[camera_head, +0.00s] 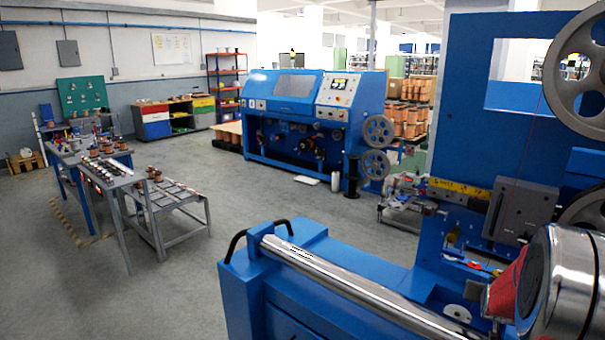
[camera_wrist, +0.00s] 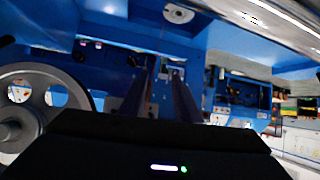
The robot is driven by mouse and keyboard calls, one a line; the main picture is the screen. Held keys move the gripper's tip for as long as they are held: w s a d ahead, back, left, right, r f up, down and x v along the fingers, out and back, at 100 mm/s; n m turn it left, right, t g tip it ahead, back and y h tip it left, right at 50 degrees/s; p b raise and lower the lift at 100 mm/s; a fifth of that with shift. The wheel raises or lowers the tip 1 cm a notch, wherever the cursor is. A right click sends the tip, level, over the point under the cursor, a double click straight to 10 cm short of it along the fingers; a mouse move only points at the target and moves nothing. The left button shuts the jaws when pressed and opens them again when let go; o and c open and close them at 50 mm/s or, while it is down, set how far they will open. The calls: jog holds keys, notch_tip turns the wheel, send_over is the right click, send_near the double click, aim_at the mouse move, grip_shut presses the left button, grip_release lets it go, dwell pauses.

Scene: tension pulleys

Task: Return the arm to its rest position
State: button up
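My gripper (camera_wrist: 162,78) shows in the wrist view as a dark body along the bottom with two dark fingers pointing up the picture. The fingers stand apart with a gap between them, and I see nothing held there. In the head view a shiny metal arm link of mine fills the lower right corner; the gripper itself cannot be made out there. A grey spoked pulley (camera_wrist: 45,98) is at the left of the wrist view, close beside the gripper body. A large grey pulley (camera_head: 578,75) is at the upper right of the head view.
A blue machine (camera_head: 300,262) with a chrome roller (camera_head: 350,285) fills the lower foreground. A blue upright panel (camera_head: 470,90) stands at right. Another blue machine (camera_head: 300,110) is further back. Grey workbenches (camera_head: 105,180) with parts stand at left. The floor (camera_head: 250,190) between is clear.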

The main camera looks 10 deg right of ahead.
jog(key=s+a+r+n+g+y, duration=0.1)
jog(key=s+a+r+n+y, duration=0.1)
jog(key=s+a, duration=0.6)
jog(key=s+a+r+n+g+y, duration=0.1)
jog(key=s+a+r, duration=0.4)
jog(key=a, duration=1.6)
jog(key=s+a+r+n+g+y, duration=0.1)
jog(key=s+a+r+n+y, duration=0.3)
jog(key=s+a, duration=0.8)
jog(key=a, duration=0.3)
jog(key=shift+s+n, duration=0.25)
jog(key=shift+n, duration=0.05)
jog(key=shift+r, duration=0.1)
